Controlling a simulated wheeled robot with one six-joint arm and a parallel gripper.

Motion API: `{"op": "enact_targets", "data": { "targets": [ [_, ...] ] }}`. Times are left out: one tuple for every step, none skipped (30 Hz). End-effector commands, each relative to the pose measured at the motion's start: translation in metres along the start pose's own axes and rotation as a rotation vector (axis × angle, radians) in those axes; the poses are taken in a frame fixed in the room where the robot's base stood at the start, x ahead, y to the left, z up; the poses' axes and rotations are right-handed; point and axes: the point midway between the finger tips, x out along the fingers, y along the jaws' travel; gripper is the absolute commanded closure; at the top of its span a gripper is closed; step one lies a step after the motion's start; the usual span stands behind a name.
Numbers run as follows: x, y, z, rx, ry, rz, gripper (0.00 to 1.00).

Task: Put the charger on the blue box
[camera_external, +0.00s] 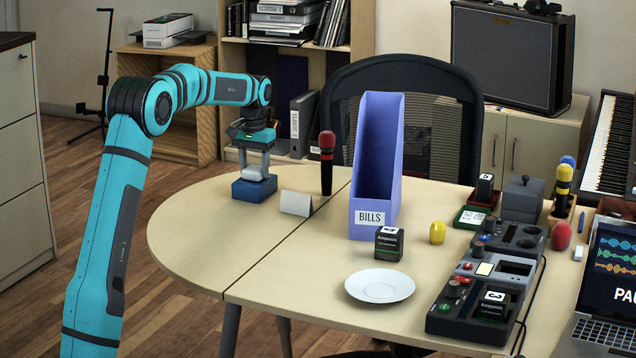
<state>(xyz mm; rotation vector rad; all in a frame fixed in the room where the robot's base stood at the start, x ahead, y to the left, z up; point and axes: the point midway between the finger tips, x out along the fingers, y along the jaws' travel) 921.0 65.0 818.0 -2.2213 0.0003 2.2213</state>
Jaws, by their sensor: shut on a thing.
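The blue box (253,190) sits on the left part of the round-ended table. My gripper (254,172) points down right over it, its two pale fingers shut on a small white thing, which looks like the charger (253,174). The charger is at the level of the box's top. I cannot tell whether it rests on the box or hangs just above it. The fingers hide its sides.
A white folded card (296,203) and a red-topped microphone (327,165) stand just right of the box. Farther right are a tall blue-violet BILLS file holder (377,165), a small black box (389,243) and a white plate (380,285). The table's front left is clear.

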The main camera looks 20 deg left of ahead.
Motion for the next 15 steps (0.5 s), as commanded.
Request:
{"op": "enact_targets", "data": {
  "targets": [
    [0.0014,0.0,0.0001,0.0,-0.001,0.0,0.75],
    [0.0022,0.0,0.0001,0.0,-0.001,0.0,0.75],
    [0.0021,0.0,0.0001,0.0,-0.001,0.0,0.44],
    [0.002,0.0,0.0001,0.0,-0.001,0.0,0.38],
    [0.002,0.0,0.0001,0.0,-0.001,0.0,0.32],
    [0.002,0.0,0.0001,0.0,-0.001,0.0,0.28],
    [0.0019,0.0,0.0001,0.0,-0.001,0.0,0.28],
    [0.0019,0.0,0.0001,0.0,-0.001,0.0,0.28],
    [0.0019,0.0,0.0001,0.0,-0.001,0.0,0.28],
    [0.0019,0.0,0.0001,0.0,-0.001,0.0,0.28],
    [0.0019,0.0,0.0001,0.0,0.0,0.0,0.28],
    [0.0019,0.0,0.0001,0.0,0.0,0.0,0.28],
    [0.0017,0.0,0.0001,0.0,0.0,0.0,0.28],
    [0.0014,0.0,0.0,0.0,0.0,0.0,0.28],
    [0.0004,0.0,0.0,0.0,0.0,0.0,0.28]
  ]
}}
